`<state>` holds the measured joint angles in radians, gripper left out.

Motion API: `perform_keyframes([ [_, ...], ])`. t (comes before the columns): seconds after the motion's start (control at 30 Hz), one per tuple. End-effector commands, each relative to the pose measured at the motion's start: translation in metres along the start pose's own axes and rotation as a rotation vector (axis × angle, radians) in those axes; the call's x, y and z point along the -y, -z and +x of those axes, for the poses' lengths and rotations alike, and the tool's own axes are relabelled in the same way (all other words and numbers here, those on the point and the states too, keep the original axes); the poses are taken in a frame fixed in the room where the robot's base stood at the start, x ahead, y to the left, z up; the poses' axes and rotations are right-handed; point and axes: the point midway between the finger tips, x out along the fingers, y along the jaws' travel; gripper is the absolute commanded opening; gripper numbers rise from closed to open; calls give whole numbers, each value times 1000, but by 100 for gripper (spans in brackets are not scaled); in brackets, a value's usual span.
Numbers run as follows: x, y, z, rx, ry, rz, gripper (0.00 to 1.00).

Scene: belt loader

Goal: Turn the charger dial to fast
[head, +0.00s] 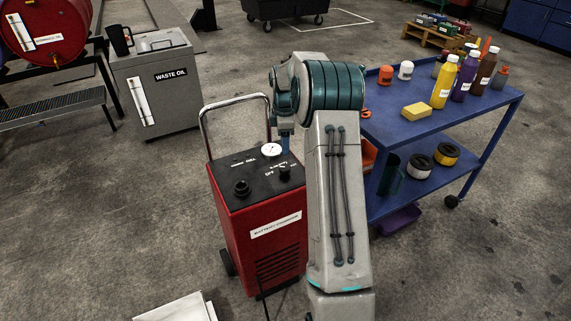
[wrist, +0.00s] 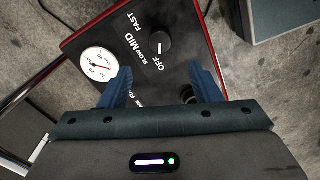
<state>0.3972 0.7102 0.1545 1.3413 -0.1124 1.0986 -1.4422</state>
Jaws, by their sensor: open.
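The red battery charger (head: 262,238) stands on the floor with a black top panel. Its dial (head: 284,172) is a black knob at the panel's right side. In the wrist view the dial (wrist: 161,43) has OFF, SLOW, MID and FAST printed around it. A small pale mark on it appears to face OFF. My gripper (wrist: 160,76) is open and empty over the panel. The dial shows just beyond and between the fingertips, apart from them. In the head view my gripper (head: 286,147) is mostly hidden by my arm; a blue finger shows behind the dial.
A white gauge (wrist: 98,62) sits beside the dial. A second black knob (head: 241,188) is on the panel. The charger's chrome handle (head: 204,124) rises behind. A blue cart (head: 390,127) with bottles stands right; a waste oil cabinet (head: 160,95) stands back left.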

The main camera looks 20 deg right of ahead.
Motion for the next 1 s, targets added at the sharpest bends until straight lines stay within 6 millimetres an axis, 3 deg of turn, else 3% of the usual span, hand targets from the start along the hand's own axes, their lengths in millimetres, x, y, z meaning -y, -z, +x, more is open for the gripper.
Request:
perform_keyframes([
  [0.2, 1, 0, 49, 1, 4, 1, 57],
  [0.43, 1, 0, 88, 1, 3, 2, 57],
  [0.63, 0, 0, 101, 0, 1, 1, 57],
  [0.9, 0, 0, 103, 0, 0, 2, 57],
  [0.93, 0, 0, 103, 0, 0, 1, 54],
  [1.0, 0, 0, 103, 0, 0, 1, 35],
])
